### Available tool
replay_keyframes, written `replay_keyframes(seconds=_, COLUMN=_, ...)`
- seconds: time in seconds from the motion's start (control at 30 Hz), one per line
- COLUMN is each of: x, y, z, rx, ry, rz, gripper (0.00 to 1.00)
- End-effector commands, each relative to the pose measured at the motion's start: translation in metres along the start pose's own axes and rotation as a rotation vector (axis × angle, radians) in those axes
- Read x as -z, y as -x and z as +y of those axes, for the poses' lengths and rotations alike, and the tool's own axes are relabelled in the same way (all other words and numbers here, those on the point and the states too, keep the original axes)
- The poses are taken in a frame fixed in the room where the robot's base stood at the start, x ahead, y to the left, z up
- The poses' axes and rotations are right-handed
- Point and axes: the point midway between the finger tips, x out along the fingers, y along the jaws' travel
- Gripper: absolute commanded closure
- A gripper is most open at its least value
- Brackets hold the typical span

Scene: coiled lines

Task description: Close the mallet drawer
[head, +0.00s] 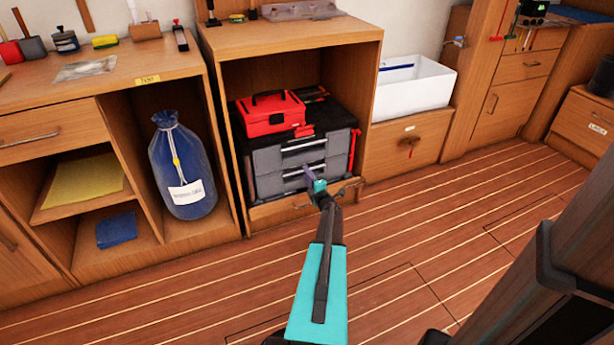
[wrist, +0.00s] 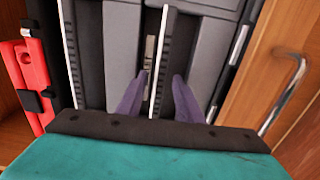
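A dark grey toolbox (head: 262,158) with grey drawers stands in the wooden cubby. No mallet shows in its drawers, and I cannot tell which drawer is the mallet one. My gripper (head: 312,180) is in front of the lower drawer fronts. In the wrist view its two purple fingers (wrist: 157,95) are apart, pointing at the toolbox, with a pale-edged drawer handle strip (wrist: 160,62) between them. I cannot tell whether they touch it. The drawer fronts look nearly flush, and my arm hides part of the lower one.
A red case (head: 270,113) sits on the toolbox. A wooden drawer (head: 290,210) with a metal handle lies below it. A blue sack (head: 180,160) stands at left, and a white bin (head: 415,88) rests on a wooden cabinet at right. The plank floor in front is clear.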

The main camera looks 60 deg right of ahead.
Motion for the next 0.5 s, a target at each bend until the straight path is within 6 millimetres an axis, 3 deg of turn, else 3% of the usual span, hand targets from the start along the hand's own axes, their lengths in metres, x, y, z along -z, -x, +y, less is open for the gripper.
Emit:
replay_keyframes(seconds=0.27, x=0.001, y=0.024, z=0.002, rx=0.000, ry=0.000, rz=-0.001, gripper=0.67)
replay_keyframes(seconds=0.5, x=0.001, y=0.059, z=0.003, rx=0.000, ry=0.000, rz=-0.001, gripper=0.67)
